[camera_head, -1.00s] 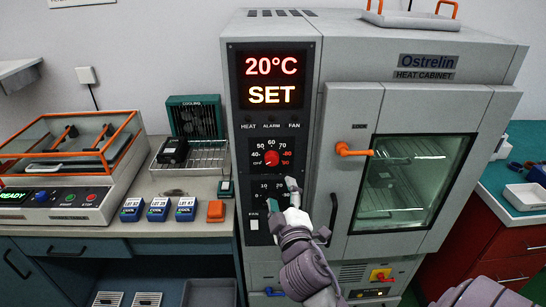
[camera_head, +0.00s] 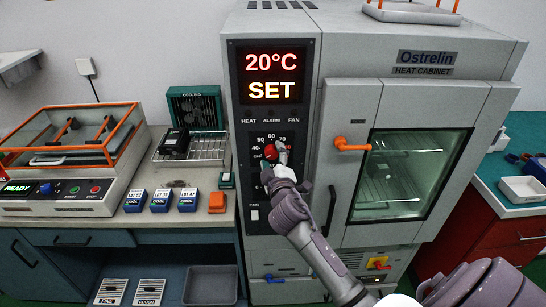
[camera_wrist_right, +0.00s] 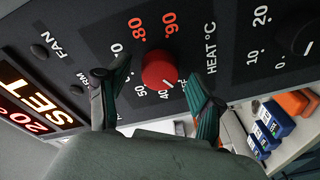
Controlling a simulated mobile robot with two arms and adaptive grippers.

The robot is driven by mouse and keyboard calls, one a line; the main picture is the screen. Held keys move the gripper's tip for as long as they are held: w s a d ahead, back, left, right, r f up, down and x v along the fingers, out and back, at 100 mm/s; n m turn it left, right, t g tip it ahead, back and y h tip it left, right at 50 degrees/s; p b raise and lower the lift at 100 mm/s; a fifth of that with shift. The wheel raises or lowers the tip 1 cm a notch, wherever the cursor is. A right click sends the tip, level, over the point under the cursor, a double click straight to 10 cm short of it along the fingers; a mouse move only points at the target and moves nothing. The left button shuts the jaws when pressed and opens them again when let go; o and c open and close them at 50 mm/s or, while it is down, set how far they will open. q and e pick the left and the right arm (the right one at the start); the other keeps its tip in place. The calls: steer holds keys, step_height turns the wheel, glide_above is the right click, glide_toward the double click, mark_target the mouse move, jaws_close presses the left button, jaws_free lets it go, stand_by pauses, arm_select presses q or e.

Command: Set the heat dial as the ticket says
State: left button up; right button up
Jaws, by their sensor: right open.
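The red heat dial (camera_head: 270,153) is on the control panel of the grey heat cabinet (camera_head: 362,35), below a display (camera_head: 270,77) reading "20°C SET". My right gripper (camera_head: 279,158) is at the dial, partly covering it and its scale. In the right wrist view the red dial (camera_wrist_right: 159,70) sits between my two open fingertips (camera_wrist_right: 156,76), one on each side. I cannot tell whether either finger touches it. A pale mark on the dial's lower edge appears near the 40 on the scale. No readable ticket shows. My left gripper is out of view.
A second, black dial (camera_wrist_right: 300,35) is on the panel beside the heat dial. Blue lot blocks (camera_head: 160,201) and an orange block (camera_head: 217,202) are on the counter to the left.

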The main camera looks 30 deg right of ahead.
steer(key=c, duration=1.1)
steer(key=shift+f+m+b, duration=0.25)
steer(key=shift+m+b, duration=1.45)
steer(key=shift+b, duration=0.1)
steer(key=shift+c, duration=0.2)
steer(key=shift+m+b, duration=0.8)
steer(key=shift+m, duration=0.3)
steer(key=shift+r+m+h+b, duration=0.1)
steer(key=shift+m+h+b, duration=0.4)
steer(key=shift+m, duration=0.7)
steer(key=shift+t, duration=0.3)
steer(key=o, duration=1.1)
steer(key=shift+o, duration=0.2)
steer(key=v, duration=0.7)
steer(key=shift+s, duration=0.25)
